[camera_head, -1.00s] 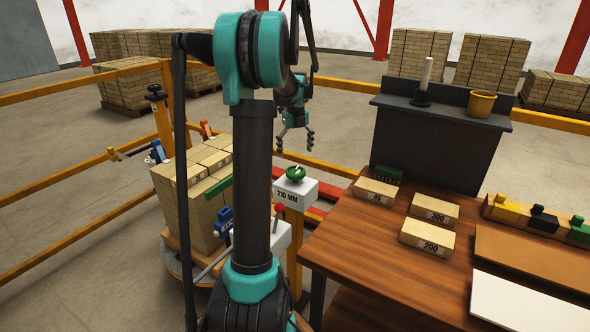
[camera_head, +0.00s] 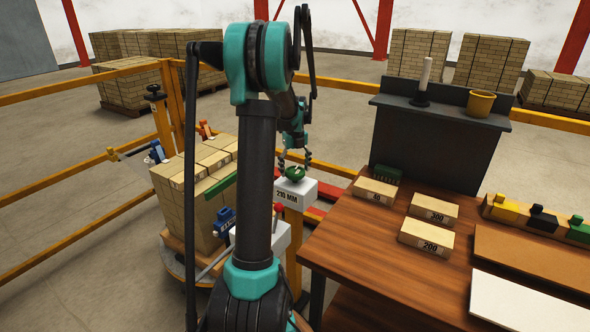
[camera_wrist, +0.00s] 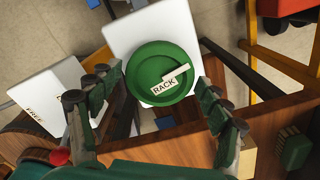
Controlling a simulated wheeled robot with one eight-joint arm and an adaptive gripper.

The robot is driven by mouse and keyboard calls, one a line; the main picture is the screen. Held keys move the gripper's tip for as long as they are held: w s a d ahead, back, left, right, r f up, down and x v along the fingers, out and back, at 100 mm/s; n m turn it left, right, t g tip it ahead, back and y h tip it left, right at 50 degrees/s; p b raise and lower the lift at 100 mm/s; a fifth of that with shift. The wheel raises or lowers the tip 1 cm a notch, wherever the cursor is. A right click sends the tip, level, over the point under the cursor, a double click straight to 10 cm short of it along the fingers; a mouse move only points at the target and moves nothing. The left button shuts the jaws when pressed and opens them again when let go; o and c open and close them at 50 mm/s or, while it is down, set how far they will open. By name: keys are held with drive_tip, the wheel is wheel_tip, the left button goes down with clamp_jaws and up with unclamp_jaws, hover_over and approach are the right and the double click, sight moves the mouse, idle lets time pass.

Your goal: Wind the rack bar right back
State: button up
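A round green knob (camera_head: 295,173) sits on top of a white box (camera_head: 300,194) marked "210 MM". In the wrist view the knob (camera_wrist: 160,72) carries a white strip lettered "RACK" and a smaller white mark. My gripper (camera_head: 294,162) is open just above the knob. In the wrist view its two fingers stand on either side of the knob with visible gaps, so I do not see contact. A long green bar (camera_head: 219,187), perhaps the rack bar, lies against the brick stack (camera_head: 180,185); my arm partly hides that area.
A wooden bench (camera_head: 355,245) stands right of the white box, with blocks marked 40, 300 and 200. A red-knobbed lever (camera_head: 278,208) rises by another white box marked "FREE" (camera_wrist: 45,95). Yellow rails (camera_head: 75,180) run on the left.

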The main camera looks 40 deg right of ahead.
drive_tip(key=c, duration=0.7)
drive_tip(key=shift+n, duration=0.3)
